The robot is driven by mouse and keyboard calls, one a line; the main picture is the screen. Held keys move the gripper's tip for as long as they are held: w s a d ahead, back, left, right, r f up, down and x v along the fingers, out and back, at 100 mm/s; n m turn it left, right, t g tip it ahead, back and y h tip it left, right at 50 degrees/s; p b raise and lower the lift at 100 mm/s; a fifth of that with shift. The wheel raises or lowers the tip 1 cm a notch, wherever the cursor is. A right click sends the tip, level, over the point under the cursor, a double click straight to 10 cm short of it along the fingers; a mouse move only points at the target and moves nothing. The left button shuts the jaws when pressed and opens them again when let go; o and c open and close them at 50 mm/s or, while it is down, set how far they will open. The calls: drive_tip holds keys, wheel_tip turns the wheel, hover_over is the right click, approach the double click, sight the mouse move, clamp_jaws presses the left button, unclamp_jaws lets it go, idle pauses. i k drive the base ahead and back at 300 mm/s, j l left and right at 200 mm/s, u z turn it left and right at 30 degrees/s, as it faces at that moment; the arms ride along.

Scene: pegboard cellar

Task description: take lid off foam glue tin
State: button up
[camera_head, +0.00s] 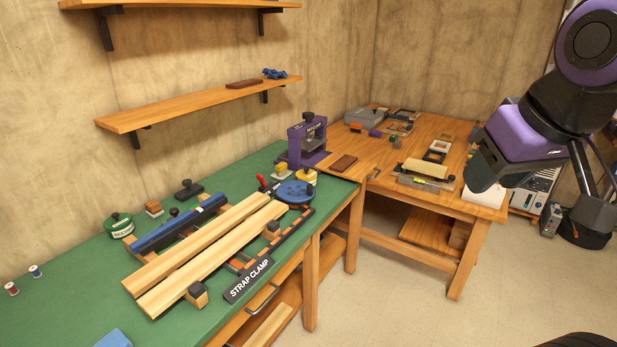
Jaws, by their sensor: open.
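A small yellow-and-white tin (306,177) with a dark knob on top stands on the green bench, behind the blue round strap clamp reel. Its label is too small to read, so I cannot tell for sure that it is the foam glue tin. A green tin (120,225) with a dark knob on its lid stands at the left of the bench; its white label seems to begin "BEE".
The green bench (75,290) holds two long wood strips (210,257), a blue clamp bar (178,230), the strap clamp reel (295,192) and a purple press (306,142). A wooden table (460,205) with several small items stands behind. Open floor (385,290) lies right of the bench.

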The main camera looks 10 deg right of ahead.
sight(306, 175)
drive_tip(key=i+l+u, duration=0.15)
drive_tip(key=u, duration=0.6)
drive_tip(key=i+l+u, duration=0.15)
drive_tip(key=l, duration=0.2)
drive_tip(key=i+l+u, duration=0.1)
drive_tip(key=l, duration=0.25)
drive_tip(key=i+l+u, duration=0.15)
drive_tip(key=l, duration=0.25)
drive_tip(key=i+l+u, duration=0.15)
drive_tip(key=l, duration=0.2)
drive_tip(key=i+l+u, duration=0.15)
drive_tip(key=l, duration=0.3)
drive_tip(key=i+l, duration=0.1)
drive_tip(key=l, duration=0.25)
drive_tip(key=i+l, duration=0.1)
drive_tip(key=l, duration=0.3)
drive_tip(key=i+l, duration=0.1)
drive_tip(key=l, duration=0.25)
